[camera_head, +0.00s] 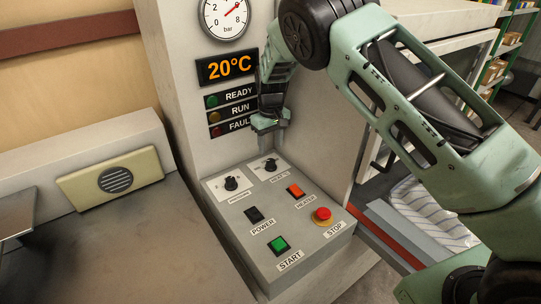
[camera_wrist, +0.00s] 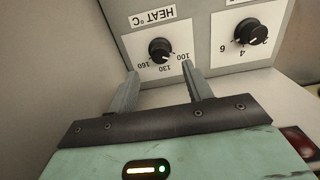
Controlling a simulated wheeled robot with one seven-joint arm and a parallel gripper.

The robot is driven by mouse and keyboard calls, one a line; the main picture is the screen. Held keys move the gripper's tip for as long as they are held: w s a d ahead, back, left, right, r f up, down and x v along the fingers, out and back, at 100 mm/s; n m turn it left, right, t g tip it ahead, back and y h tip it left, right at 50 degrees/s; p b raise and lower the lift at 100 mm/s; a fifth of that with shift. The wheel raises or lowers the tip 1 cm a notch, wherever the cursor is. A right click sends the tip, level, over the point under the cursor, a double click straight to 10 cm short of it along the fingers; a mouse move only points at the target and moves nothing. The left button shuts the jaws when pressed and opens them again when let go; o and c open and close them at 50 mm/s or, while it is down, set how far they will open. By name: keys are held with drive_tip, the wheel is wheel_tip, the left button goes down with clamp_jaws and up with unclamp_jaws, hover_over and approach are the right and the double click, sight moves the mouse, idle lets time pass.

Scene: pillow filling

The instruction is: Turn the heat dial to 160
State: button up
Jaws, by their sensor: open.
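The heat dial (camera_head: 270,165) is a black round knob on a white plate at the back right of the control box. In the wrist view the heat dial (camera_wrist: 159,50) appears upside down, with marks 100, 130 and 160 around it. Its pale pointer mark seems to lie toward the 100–130 side, but it is too small to be sure. My gripper (camera_head: 270,130) is just above and behind the dial in the head view. In the wrist view my gripper (camera_wrist: 164,80) is open, its two fingers pointing toward either side of the dial, with nothing between them.
A second black dial (camera_wrist: 251,32) sits beside the heat dial; it is the left knob (camera_head: 231,183) in the head view. The box also has a heater switch (camera_head: 295,190), power switch (camera_head: 254,214), green start button (camera_head: 279,245) and red stop button (camera_head: 322,215). The display (camera_head: 228,67) reads 20°C.

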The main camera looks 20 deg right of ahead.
sight(271, 161)
wheel_tip(271, 161, down, 6)
drive_tip(key=shift+f+p, duration=0.25)
drive_tip(key=shift+p, duration=0.4)
drive_tip(key=c, duration=1)
